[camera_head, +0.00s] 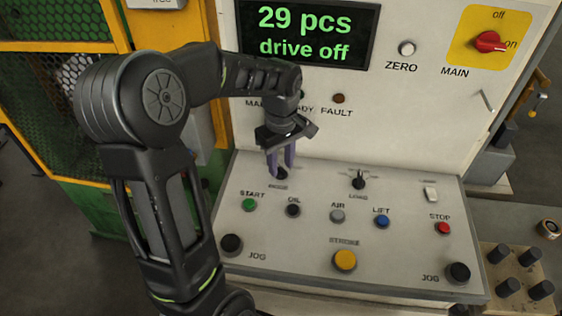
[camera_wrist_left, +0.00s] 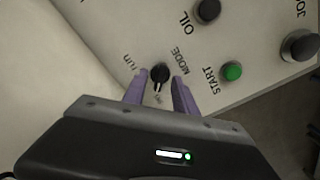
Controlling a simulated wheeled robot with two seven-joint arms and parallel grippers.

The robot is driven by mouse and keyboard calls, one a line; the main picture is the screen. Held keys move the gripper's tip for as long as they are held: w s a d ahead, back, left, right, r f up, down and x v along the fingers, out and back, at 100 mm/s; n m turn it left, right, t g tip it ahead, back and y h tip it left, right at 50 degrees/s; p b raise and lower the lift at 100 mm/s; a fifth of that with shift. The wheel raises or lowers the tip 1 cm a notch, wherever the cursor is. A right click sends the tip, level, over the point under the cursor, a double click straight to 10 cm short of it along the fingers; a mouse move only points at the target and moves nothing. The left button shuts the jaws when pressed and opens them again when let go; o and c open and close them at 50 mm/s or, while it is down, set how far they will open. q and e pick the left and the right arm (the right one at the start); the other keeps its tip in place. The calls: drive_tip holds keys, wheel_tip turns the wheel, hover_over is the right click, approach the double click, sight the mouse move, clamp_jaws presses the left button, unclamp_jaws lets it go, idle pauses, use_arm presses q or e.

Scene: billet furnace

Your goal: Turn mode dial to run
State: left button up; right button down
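The mode dial (camera_head: 282,174) is a small black knob at the upper left of the sloping control panel (camera_head: 310,240). The word MODE is printed beside it. In the left wrist view the dial (camera_wrist_left: 160,73) sits between the two purple fingers of my left gripper (camera_wrist_left: 160,88). A gap shows on each side of the knob, so the fingers look open around it. In the head view my left gripper (camera_head: 281,165) points down at the dial and partly hides it and its markings. My right gripper is not in view.
The display (camera_head: 307,35) reads "29 pcs drive off". The red MAIN switch (camera_head: 489,41) is upper right. Black pegs (camera_head: 520,270) stand at lower right.

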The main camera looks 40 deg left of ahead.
use_arm(q)
drive_tip(key=shift+f, duration=0.4)
drive_tip(key=shift+c, duration=0.5)
clamp_jaws()
